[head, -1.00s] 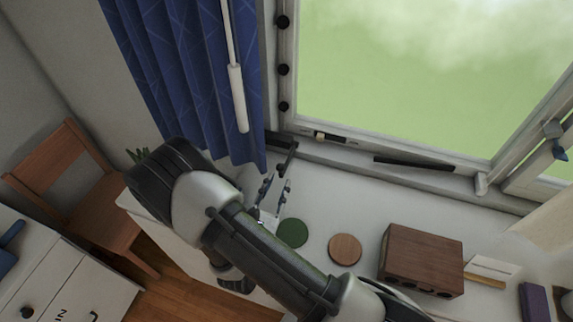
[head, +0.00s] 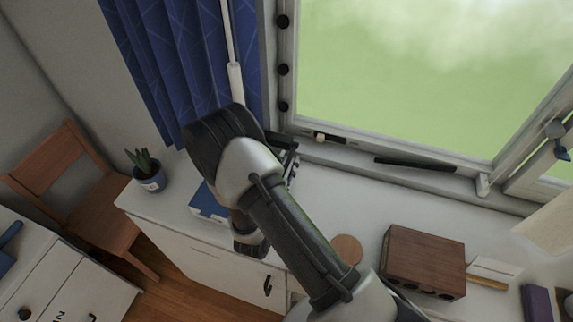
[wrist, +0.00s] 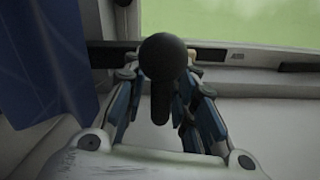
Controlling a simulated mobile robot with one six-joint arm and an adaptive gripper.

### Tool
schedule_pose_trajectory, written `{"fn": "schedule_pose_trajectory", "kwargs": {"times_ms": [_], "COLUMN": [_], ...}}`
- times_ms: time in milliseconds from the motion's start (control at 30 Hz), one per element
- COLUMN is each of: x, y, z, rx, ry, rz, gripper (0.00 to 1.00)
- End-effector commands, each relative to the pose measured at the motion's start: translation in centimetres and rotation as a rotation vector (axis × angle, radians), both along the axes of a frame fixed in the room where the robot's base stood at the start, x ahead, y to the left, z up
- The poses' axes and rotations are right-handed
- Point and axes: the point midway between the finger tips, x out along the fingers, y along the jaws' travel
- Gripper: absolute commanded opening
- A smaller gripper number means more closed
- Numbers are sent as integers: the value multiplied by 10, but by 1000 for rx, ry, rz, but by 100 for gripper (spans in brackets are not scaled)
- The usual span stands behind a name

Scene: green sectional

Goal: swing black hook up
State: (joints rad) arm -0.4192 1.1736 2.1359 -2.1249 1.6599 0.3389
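The black hook (wrist: 160,58) is in the middle of the wrist view, a dark rounded end with a short stem pointing down. In the head view the dark piece at the window's lower left corner (head: 284,141) looks like the same fitting, partly covered by my arm. My gripper (wrist: 160,82) is open, with one blue-grey finger on each side of the hook. I cannot tell whether either finger touches it. In the head view my wrist hides most of the gripper; only a bit of finger shows beside it.
A blue curtain (head: 180,65) hangs close on the left. The window sill (head: 400,178) runs right, with a black bar (head: 415,163) on the frame. A potted plant (head: 150,172), a blue-and-white item (head: 207,205), a round wooden disc (head: 346,248) and a brown box (head: 423,262) stand on the white top.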

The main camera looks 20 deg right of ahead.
Motion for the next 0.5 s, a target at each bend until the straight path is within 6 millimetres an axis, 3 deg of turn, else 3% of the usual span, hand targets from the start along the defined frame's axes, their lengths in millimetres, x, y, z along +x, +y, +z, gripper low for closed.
{"fn": "schedule_pose_trajectory", "kwargs": {"times_ms": [333,500], "x": [0,0], "y": [0,0], "z": [0,0], "rx": [0,0], "ry": [0,0], "rz": [0,0], "gripper": [0,0]}}
